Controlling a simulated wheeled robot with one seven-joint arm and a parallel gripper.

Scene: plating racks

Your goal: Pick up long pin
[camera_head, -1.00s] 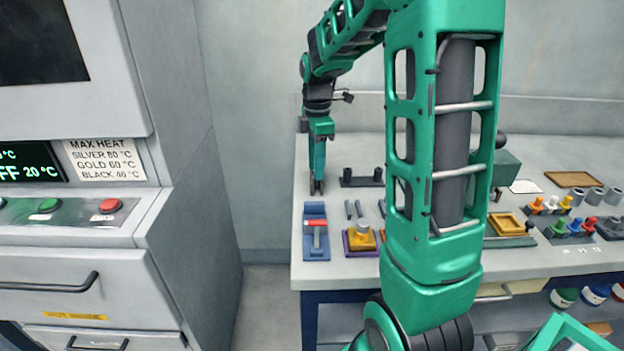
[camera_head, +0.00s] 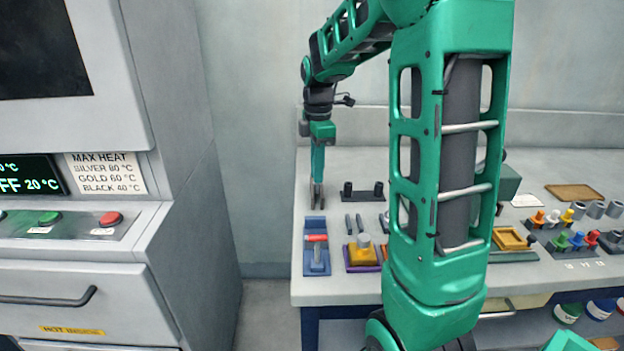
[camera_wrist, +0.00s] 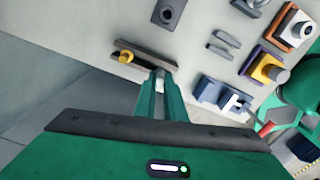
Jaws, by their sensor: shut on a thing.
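My gripper (camera_head: 317,197) points straight down near the table's left edge, its fingertips low over the surface. It also shows in the wrist view (camera_wrist: 160,78), where the green fingers are close together on the long pin. The held pin is almost wholly hidden by the fingers, and its length cannot be made out.
A dark base with two posts (camera_head: 363,195) is right of the gripper. A blue fixture with a red part (camera_head: 316,262) and a yellow block on a purple base (camera_head: 362,254) stand at the front edge.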

